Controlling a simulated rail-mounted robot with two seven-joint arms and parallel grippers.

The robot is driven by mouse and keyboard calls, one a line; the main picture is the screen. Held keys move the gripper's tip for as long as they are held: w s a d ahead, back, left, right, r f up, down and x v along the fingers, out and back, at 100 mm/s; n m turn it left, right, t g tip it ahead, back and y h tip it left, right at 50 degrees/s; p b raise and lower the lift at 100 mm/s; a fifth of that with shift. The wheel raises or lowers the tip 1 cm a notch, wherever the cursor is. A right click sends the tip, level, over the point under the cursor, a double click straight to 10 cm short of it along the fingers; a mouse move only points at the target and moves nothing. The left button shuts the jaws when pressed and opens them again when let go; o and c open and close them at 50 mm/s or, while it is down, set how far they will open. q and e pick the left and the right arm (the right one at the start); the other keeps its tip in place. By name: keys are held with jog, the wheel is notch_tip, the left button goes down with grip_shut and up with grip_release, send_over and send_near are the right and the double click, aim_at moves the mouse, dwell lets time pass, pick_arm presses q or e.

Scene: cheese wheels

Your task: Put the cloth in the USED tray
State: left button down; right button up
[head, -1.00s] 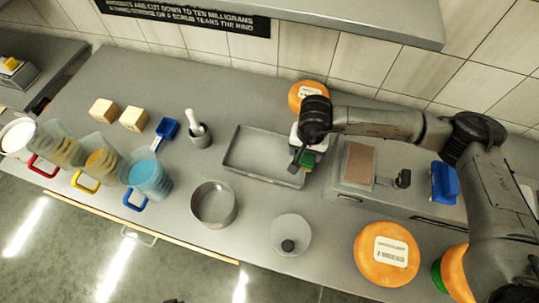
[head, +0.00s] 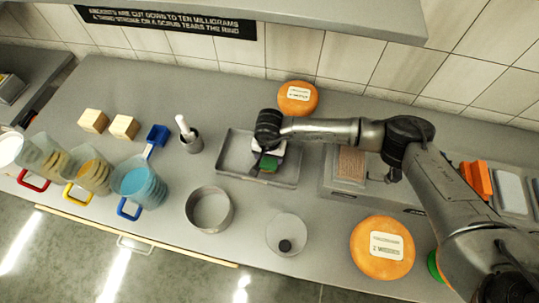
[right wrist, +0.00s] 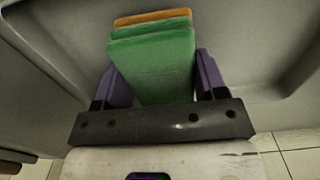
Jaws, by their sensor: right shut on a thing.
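The cloth (right wrist: 155,70) is a folded stack of green layers with an orange layer at the far end. In the right wrist view it stands between the purple fingers of my right gripper (right wrist: 152,88), which is shut on it. In the head view my right gripper (head: 267,160) is over the grey rectangular tray (head: 232,158), and only a bit of the cloth's green (head: 268,165) shows below the wrist. Grey tray walls surround the cloth in the wrist view. I cannot tell whether the cloth touches the tray floor. No USED label is readable. My left gripper is out of view.
A mortar with pestle (head: 191,141) stands left of the tray. A metal ring pan (head: 190,208) and a knobbed disc (head: 275,240) are in front. Orange cheese wheels (head: 372,268) (head: 298,108) lie at front right and behind. A grey unit with a brown pad (head: 351,163) is to the right.

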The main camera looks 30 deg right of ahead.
jog(key=shift+f, duration=0.35)
jog(key=shift+f, duration=0.15)
jog(key=o, duration=1)
notch_tip(320, 180, up, 12)
jog(key=shift+r, duration=0.15)
